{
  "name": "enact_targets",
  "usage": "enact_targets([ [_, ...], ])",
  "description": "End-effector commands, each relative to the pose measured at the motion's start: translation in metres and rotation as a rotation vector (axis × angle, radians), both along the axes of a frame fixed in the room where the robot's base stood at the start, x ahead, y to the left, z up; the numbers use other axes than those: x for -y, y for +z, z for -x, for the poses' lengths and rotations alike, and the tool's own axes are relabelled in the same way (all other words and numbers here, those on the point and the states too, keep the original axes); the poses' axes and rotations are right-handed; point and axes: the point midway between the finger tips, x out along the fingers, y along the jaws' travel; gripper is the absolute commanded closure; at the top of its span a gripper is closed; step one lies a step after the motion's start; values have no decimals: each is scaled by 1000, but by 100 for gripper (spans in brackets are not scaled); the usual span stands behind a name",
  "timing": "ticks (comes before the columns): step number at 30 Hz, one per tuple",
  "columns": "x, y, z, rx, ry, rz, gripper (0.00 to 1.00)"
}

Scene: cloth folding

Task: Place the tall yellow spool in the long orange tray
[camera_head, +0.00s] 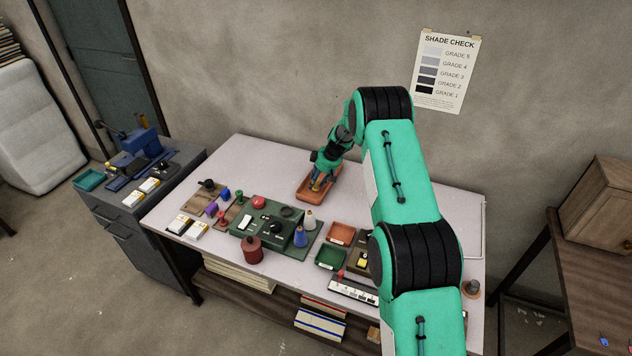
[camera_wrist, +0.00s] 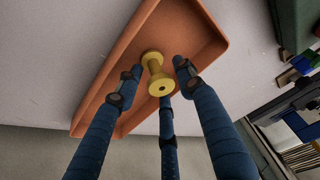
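The yellow spool (camera_wrist: 158,77) is inside the long orange tray (camera_wrist: 190,28), with its holed end facing the wrist camera. In the head view, the tray (camera_head: 308,195) lies towards the back of the table and the spool is mostly hidden by my fingers. My gripper (camera_wrist: 157,78) is over the tray with its blue fingers spread around the spool. Gaps show between the spool and the two side fingers. The third finger is close below the spool in the wrist view, and I cannot tell whether it touches.
A green board (camera_head: 284,238) with several parts and two cone spools stands left of centre. A dark red pot (camera_head: 252,249) is in front of it. Small orange (camera_head: 341,233) and green (camera_head: 330,257) trays lie to the right. The table (camera_head: 245,155) behind is clear.

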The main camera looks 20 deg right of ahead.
Motion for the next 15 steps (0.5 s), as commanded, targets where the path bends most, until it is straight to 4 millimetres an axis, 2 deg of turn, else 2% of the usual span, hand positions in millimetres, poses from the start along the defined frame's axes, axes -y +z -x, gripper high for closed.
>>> enact_targets([
  [15,0,5,0,0,0,0,56],
])
